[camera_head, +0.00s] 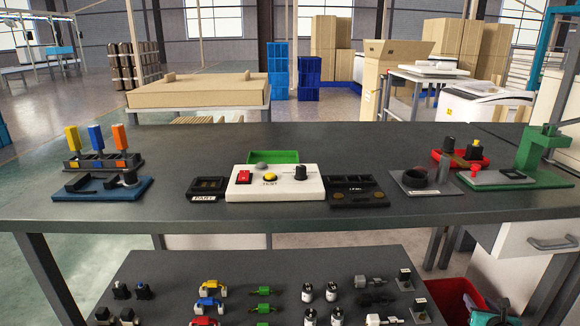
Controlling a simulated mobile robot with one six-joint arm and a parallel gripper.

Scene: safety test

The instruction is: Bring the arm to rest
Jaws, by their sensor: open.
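My arm and gripper do not show in the head view. The dark workbench (330,222) spans the middle of the picture. On it stands a white control box (282,190) with a red switch (244,177), a yellow button (270,177) and a black knob (300,172). A black tray marked "PART" (206,189) is at its left, and another black tray (356,191) is at its right. A green bin (272,157) is behind it.
At bench left is a blue fixture (130,190) before a rack of coloured-handled tools (100,161). At right are a grey fixture (427,192), a red tray (468,165) and a green press (540,150). Several small parts lie on a lower shelf (180,275). Bare bench separates these groups.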

